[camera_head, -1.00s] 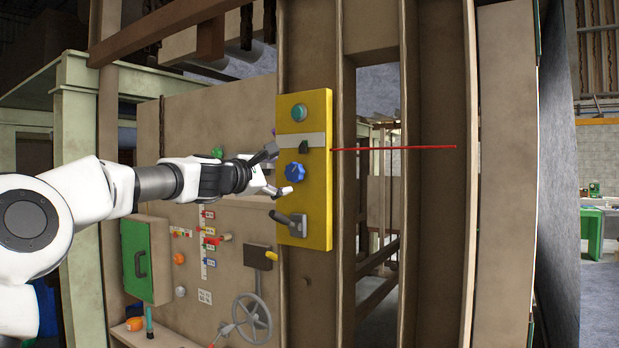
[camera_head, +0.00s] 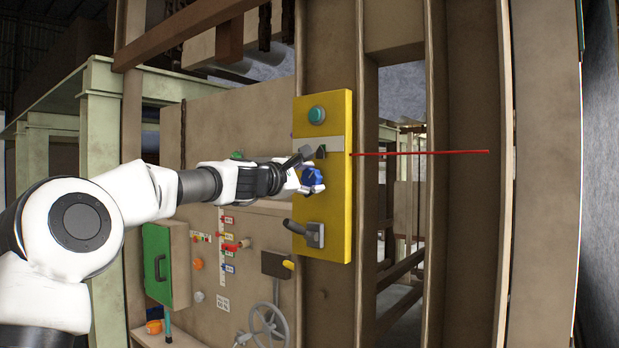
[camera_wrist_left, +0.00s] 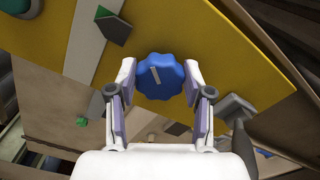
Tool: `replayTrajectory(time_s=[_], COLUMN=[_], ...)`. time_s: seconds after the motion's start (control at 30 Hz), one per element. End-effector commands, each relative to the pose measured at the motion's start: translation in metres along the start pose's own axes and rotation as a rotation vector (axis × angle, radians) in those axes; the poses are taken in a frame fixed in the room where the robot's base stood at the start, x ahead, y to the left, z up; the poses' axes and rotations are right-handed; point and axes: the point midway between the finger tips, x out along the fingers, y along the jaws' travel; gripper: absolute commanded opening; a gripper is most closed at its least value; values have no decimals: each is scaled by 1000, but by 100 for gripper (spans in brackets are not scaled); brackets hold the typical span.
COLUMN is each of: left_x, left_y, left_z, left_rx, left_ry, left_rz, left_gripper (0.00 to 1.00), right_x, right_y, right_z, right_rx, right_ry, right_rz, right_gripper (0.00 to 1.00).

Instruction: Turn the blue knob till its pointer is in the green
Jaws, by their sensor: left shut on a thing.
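The blue knob (camera_head: 313,180) sits on the yellow panel (camera_head: 338,106), below a white strip. In the left wrist view the knob (camera_wrist_left: 162,76) has a scalloped rim and a pale pointer line on its face, tilted a little off upright in the picture. My left gripper (camera_wrist_left: 161,82) has one finger on each side of the knob and is shut on it. In the head view my left gripper (camera_head: 306,172) reaches the knob from the left and partly covers it. I cannot make out a green zone around the knob. My right gripper is not in view.
A green button (camera_head: 316,115) and a dark green wedge-like part (camera_head: 321,152) are above the knob. A grey lever (camera_head: 304,232) is below it. A thin red rod (camera_head: 420,153) sticks out right of the panel. A board with a handwheel (camera_head: 268,325) is lower left.

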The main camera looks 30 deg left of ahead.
Motion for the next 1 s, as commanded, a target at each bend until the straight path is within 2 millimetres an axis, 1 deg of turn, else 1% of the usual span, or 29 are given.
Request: replayTrajectory(time_s=[0.03, 0.33, 0.5, 0.7, 0.73, 0.77, 0.8, 1.0], left_x=[-1, -1, -1, -2, -2, -2, -2, -1], left_y=[4, 5, 4, 6, 6, 6, 6, 4], left_z=[1, 1, 1, 2, 2, 2, 2, 1], left_rx=[1, 1, 107, 108, 108, 108, 108, 107], left_ry=[1, 1, 2, 2, 2, 1, 1, 1], left_rz=[8, 11, 13, 13, 14, 13, 13, 9], left_gripper=[16, 16, 16, 16, 57, 68, 76, 76], right_x=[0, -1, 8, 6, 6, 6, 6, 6], right_y=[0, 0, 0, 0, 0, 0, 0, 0], right_z=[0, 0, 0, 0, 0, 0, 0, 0], right_rx=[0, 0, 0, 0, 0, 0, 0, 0], right_ry=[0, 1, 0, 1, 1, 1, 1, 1], right_rz=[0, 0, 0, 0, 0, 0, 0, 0], right_gripper=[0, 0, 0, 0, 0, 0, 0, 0])
